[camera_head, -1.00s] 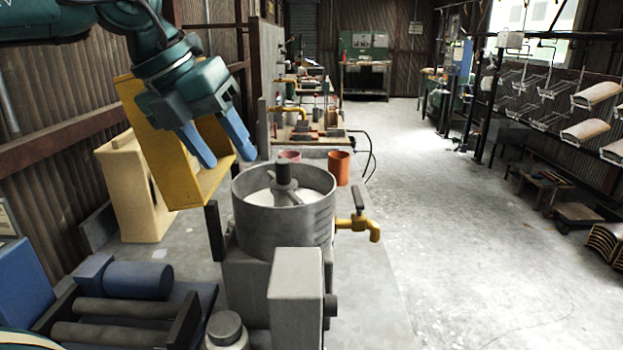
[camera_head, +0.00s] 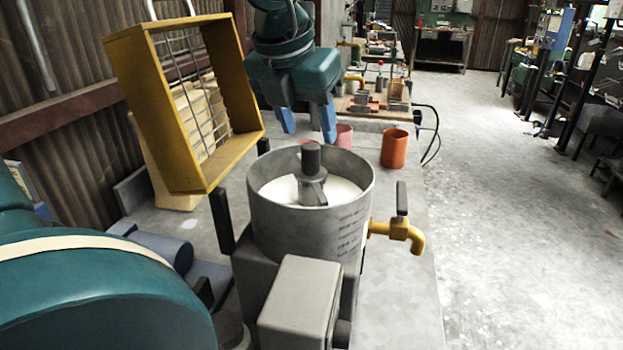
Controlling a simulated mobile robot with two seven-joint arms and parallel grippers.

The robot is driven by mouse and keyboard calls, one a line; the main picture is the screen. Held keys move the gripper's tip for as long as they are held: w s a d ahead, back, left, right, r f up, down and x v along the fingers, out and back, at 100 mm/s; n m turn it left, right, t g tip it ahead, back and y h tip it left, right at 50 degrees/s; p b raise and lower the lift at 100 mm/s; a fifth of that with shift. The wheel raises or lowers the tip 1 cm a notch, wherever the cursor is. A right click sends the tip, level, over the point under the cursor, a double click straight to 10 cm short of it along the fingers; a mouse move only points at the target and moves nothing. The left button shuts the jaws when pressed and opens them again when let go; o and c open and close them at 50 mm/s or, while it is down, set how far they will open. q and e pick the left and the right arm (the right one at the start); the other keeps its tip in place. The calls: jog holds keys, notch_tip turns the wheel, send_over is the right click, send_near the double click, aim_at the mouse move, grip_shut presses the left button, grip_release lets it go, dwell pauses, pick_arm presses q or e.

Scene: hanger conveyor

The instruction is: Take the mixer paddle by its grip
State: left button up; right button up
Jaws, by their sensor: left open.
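The mixer paddle stands upright in the middle of the grey mixing pot, and its dark cylindrical grip (camera_head: 311,158) sticks up above the rim. Its lower part sits in white material in the pot (camera_head: 308,232). My left gripper (camera_head: 308,124) is open and empty, with its two blue fingers pointing down. In the picture it is just above and behind the grip, near the pot's far rim. It does not appear to touch the paddle. My right gripper is not in view.
A yellow frame with a wire grid (camera_head: 178,161) stands left of the pot. A grey box (camera_head: 301,302) is in front of it. A brass tap (camera_head: 398,231) sticks out on the right. An orange cup (camera_head: 394,148) and a pink cup (camera_head: 344,136) stand behind.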

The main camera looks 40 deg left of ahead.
aim_at(311, 145)
pick_arm(q)
jog(key=x, duration=0.3)
jog(key=p+x, duration=0.1)
jog(key=x, duration=0.1)
jog(key=shift+s+f, duration=0.2)
jog(key=shift+f, duration=0.25)
jog(key=shift+c, duration=0.2)
jog(key=c, duration=0.9)
jog(key=shift+a+r, duration=0.1)
jog(key=shift+c, duration=0.3)
jog(key=shift+r, duration=0.1)
jog(key=shift+r, duration=0.2)
notch_tip(311, 145, up, 17)
jog(key=shift+r, duration=0.2)
